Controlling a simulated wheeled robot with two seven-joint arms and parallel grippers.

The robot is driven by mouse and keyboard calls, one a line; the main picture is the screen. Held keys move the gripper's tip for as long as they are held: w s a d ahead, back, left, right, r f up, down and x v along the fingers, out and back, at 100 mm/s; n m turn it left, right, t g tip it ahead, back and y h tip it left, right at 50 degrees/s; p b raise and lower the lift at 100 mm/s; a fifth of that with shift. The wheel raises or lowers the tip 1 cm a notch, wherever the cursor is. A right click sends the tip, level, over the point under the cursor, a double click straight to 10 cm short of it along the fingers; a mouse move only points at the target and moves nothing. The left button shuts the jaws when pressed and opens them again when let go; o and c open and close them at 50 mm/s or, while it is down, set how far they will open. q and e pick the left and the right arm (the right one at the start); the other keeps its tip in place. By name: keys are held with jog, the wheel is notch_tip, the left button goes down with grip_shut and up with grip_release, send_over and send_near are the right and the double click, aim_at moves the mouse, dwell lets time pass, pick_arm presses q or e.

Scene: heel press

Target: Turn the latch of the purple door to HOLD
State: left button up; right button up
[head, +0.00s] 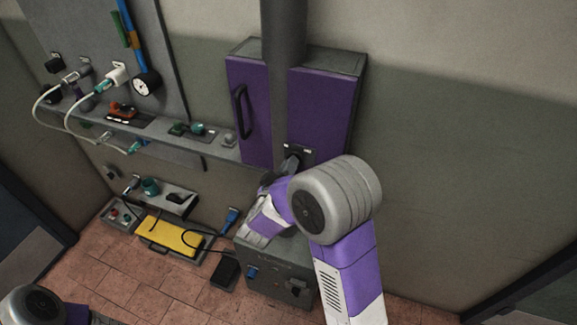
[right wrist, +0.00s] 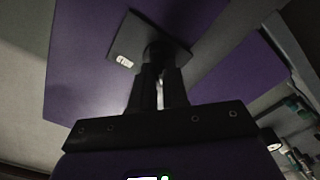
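The purple door (head: 325,105) is on a grey wall cabinet and has a black bar handle (head: 240,112) at its left. The latch has a dark square plate (head: 299,150) low on the door; the plate also shows in the right wrist view (right wrist: 128,41) with a small white mark (right wrist: 125,61). My right gripper (right wrist: 159,82) is at the latch, its two fingers close together around the dark knob, with a thin bright slit between them. The fingers hide most of the knob, and the latch's pointing direction is unclear. My left gripper is out of view.
A grey vertical post (head: 283,35) passes in front of the cabinet. A shelf (head: 170,142) with small tools and cables runs along the wall to the left. A grey box (head: 275,262) stands below my right forearm, near a yellow pad (head: 170,236). The wall right of the cabinet is clear.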

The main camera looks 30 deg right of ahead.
grip_shut()
jog(key=shift+m, duration=0.3)
jog(key=shift+s+d+m+b, duration=0.1)
jog(key=shift+m+b, duration=1.75)
jog(key=shift+m, duration=1.1)
jog(key=shift+s+d+m+b, duration=0.15)
jog(key=shift+m+b, duration=1.65)
jog(key=shift+m, duration=1.1)
jog(key=shift+s+d+m+b, duration=0.1)
jog(key=shift+m+b, duration=1.75)
jog(key=shift+m, duration=1.1)
jog(key=shift+a, duration=0.1)
